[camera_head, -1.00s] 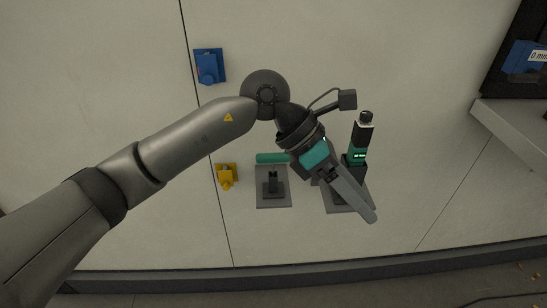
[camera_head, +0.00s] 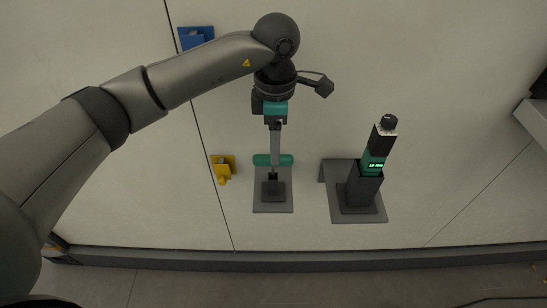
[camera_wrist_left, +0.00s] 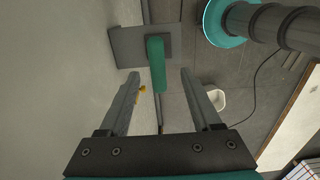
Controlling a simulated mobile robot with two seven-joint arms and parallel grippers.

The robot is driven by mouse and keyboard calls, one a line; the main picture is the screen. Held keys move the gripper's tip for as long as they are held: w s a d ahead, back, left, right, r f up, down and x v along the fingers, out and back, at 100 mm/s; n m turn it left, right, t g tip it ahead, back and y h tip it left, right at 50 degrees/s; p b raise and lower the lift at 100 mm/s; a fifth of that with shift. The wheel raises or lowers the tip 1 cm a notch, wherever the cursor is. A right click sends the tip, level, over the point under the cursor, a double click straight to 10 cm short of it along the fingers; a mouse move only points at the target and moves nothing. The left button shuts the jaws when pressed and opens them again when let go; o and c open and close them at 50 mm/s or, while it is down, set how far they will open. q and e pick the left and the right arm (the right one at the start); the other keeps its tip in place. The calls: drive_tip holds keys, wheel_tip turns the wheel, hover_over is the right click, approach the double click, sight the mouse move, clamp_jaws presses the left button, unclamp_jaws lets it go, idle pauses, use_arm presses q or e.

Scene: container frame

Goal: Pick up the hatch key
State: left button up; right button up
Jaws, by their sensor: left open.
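The hatch key, which I take to be the teal bar-shaped handle (camera_head: 286,160), sits at a dark holder on a grey wall bracket (camera_head: 273,204). In the left wrist view the teal handle (camera_wrist_left: 156,62) shows lengthwise ahead of the fingers, in front of the grey bracket plate (camera_wrist_left: 128,46). My left gripper (camera_head: 275,164) points down the picture, its fingers overlapping the handle's middle. In the wrist view its two fingers are spread wide, with the handle lined up between and beyond them and nothing gripped. My right gripper is in neither view.
A black and teal tool (camera_head: 373,163) with a lit display stands in a bracket (camera_head: 360,212) to the right. A yellow fixture (camera_head: 223,168) is close at left; a blue one (camera_head: 196,38) is higher up. Bare wall (camera_head: 450,130) lies at right.

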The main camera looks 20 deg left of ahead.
sight(273, 167)
use_arm(q)
wheel_tip(273, 167, down, 3)
drive_tip(key=shift+r, duration=0.1)
drive_tip(key=shift+f, duration=0.5)
drive_tip(key=f, duration=0.5)
drive_tip(key=shift+w+a+p, duration=0.15)
drive_tip(key=shift+a+p, duration=0.1)
drive_tip(key=shift+p, duration=0.05)
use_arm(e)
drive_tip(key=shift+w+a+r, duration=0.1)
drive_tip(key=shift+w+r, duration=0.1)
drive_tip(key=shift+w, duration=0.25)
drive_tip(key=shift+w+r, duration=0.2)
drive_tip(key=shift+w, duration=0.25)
use_arm(q)
drive_tip(key=shift+c, duration=0.2)
clamp_jaws()
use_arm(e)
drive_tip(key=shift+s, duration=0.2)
